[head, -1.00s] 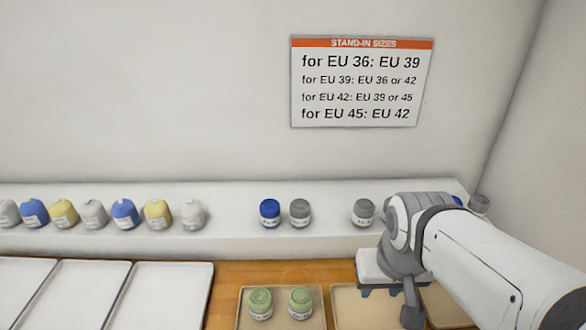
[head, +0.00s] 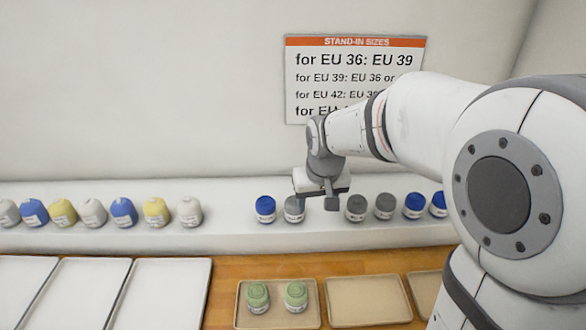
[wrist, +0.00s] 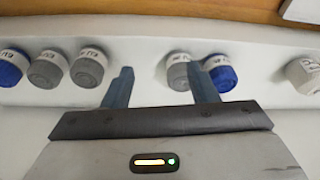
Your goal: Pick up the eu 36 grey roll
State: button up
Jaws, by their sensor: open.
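Three grey rolls with white label bands stand upright on the white shelf in the head view: one left of centre (head: 292,210), partly behind my gripper (head: 317,203), and a pair to the right, one nearer (head: 356,208) and one farther (head: 384,206). In the wrist view a single grey roll (wrist: 177,72) shows by the right finger, and the pair (wrist: 88,68) is left of the fingers. Bands there show "EU", but the size numbers are too small to read. My gripper is open and empty, its fingers (wrist: 160,82) over the gap between the grey rolls.
Blue rolls (head: 265,209) (head: 413,206) stand beside the grey ones. Several white, blue and yellow items (head: 124,212) line the shelf's left. Below are white trays (head: 160,295) and a tan tray (head: 278,321) holding two green rolls. Another tan tray (head: 368,300) is empty. A size sign (head: 350,60) hangs behind.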

send_over(295, 201)
jog(key=s, duration=0.2)
jog(key=shift+w+d+f+n+p, duration=0.15)
jog(key=shift+f+p, duration=0.1)
jog(key=shift+f, duration=0.15)
jog(key=shift+w+d+f+n+p, duration=0.1)
jog(key=shift+f+n+p, duration=0.1)
jog(key=shift+f, duration=0.2)
jog(key=shift+w+a+f, duration=0.2)
jog(key=p+x, duration=0.2)
jog(key=x, duration=0.5)
jog(key=shift+w+f, duration=0.1)
jog(key=shift+f, duration=0.2)
jog(key=shift+c, duration=0.2)
jog(key=c, duration=0.6)
